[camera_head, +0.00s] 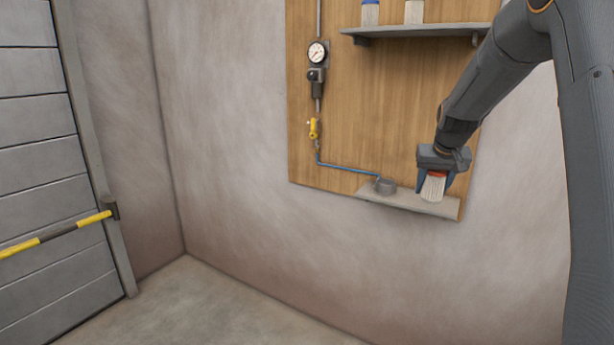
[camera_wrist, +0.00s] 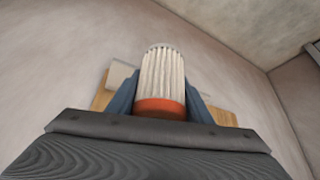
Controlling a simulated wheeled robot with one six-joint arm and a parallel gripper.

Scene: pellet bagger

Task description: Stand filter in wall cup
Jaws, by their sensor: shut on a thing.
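The filter (camera_head: 433,187) is a white pleated cylinder with an orange-red end cap. It also shows in the wrist view (camera_wrist: 163,75), with the cap between the blue fingers. My gripper (camera_head: 437,178) is shut on the filter at its capped end, with the white pleated end pointing down and slightly tilted in the head view. The grey wall cup (camera_head: 385,186) sits on the lower shelf (camera_head: 412,204), to the left of the filter. The filter is apart from the cup. I cannot tell whether its lower end touches the shelf.
A wooden board (camera_head: 340,130) on the wall carries a gauge (camera_head: 317,52), a yellow valve (camera_head: 314,129) and a blue hose (camera_head: 345,168) running to the cup. An upper shelf (camera_head: 425,30) holds two cylinders. A yellow-black bar (camera_head: 58,233) crosses the left door.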

